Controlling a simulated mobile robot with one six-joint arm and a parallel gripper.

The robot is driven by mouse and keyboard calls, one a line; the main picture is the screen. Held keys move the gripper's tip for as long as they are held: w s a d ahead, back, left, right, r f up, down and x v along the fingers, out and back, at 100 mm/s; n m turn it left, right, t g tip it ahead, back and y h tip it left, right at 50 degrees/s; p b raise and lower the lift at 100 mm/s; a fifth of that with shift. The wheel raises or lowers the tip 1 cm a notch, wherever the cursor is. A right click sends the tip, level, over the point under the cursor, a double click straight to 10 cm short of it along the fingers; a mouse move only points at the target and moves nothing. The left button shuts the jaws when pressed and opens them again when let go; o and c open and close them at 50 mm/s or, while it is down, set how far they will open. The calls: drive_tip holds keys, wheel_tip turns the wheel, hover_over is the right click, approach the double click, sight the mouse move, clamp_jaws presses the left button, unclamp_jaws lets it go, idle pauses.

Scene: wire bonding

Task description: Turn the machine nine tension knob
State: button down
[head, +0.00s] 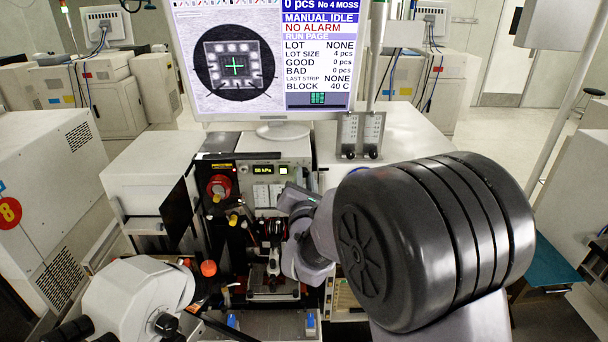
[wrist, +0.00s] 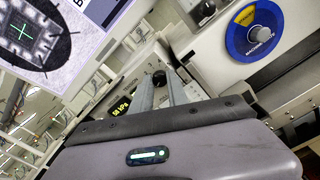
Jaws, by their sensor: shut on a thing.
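My gripper (head: 292,196) reaches in to the right part of the machine's front panel (head: 245,172). In the wrist view its two grey fingers point at the panel, and the fingertips (wrist: 161,83) are shut on a small dark knob (wrist: 158,77). The knob is beside the lit pressure display (wrist: 121,107), which also shows in the head view (head: 265,170). In the head view the gripper hides the knob.
A blue round dial (wrist: 257,32) with a grey knob and yellow label is at upper right in the wrist view. A red knob (head: 219,187) is left on the panel. The monitor (head: 268,65) stands above, and a white microscope (head: 139,296) is at lower left.

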drive_tip(key=shift+n, duration=0.6)
drive_tip(key=shift+p, duration=0.3)
drive_tip(key=c, duration=1.3)
unclamp_jaws()
drive_tip(key=s+b, duration=1)
drive_tip(key=s, duration=0.7)
drive_tip(key=shift+s+b, duration=0.2)
drive_tip(key=shift+b, duration=0.1)
